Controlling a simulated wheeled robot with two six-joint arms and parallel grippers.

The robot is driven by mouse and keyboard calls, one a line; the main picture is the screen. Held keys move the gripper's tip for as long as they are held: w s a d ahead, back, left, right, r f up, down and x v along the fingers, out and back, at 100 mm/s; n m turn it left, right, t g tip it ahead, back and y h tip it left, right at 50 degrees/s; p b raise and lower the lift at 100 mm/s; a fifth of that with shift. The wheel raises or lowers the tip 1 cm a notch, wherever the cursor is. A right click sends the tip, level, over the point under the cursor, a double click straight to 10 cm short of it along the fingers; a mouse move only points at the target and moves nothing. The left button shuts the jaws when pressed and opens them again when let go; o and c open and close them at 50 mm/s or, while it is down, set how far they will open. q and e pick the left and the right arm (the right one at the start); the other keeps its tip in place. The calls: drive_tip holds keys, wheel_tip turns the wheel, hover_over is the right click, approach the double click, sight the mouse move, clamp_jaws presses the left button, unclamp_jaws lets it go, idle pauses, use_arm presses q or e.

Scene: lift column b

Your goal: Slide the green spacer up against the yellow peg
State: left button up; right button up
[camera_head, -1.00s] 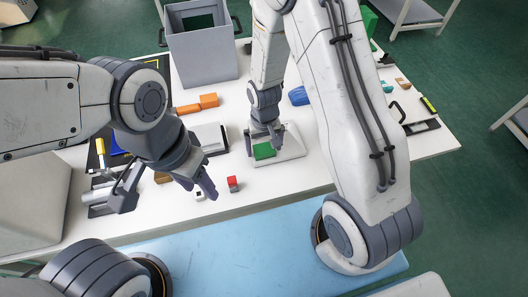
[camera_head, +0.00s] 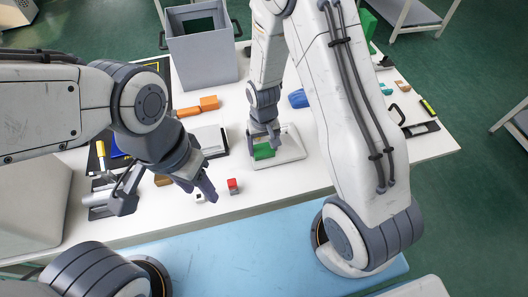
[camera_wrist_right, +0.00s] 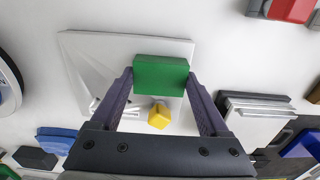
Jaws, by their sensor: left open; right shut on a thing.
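The green spacer (camera_head: 264,151) is a block on the white plate (camera_head: 291,152) in the head view. My right gripper (camera_wrist_right: 160,85) is shut on the green spacer (camera_wrist_right: 160,75), with one finger on each side of it. The yellow peg (camera_wrist_right: 158,116) stands on the plate between the fingers, on the palm side of the spacer in the right wrist view. The peg is hidden in the head view. My left gripper (camera_head: 205,188) is open and empty, above the table's front part near a red-topped block.
The red-topped block (camera_head: 232,186) and a small white cube (camera_head: 199,197) lie near my left gripper. A grey-and-white box (camera_head: 210,139) stands left of the plate. A blue object (camera_head: 299,97) and a grey bin (camera_head: 203,52) are farther back.

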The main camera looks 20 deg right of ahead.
drive_tip(key=shift+w, duration=0.95)
drive_tip(key=o, duration=1.5)
wheel_tip(320, 180, up, 10)
drive_tip(key=shift+r, duration=0.25)
drive_tip(key=shift+a, duration=0.1)
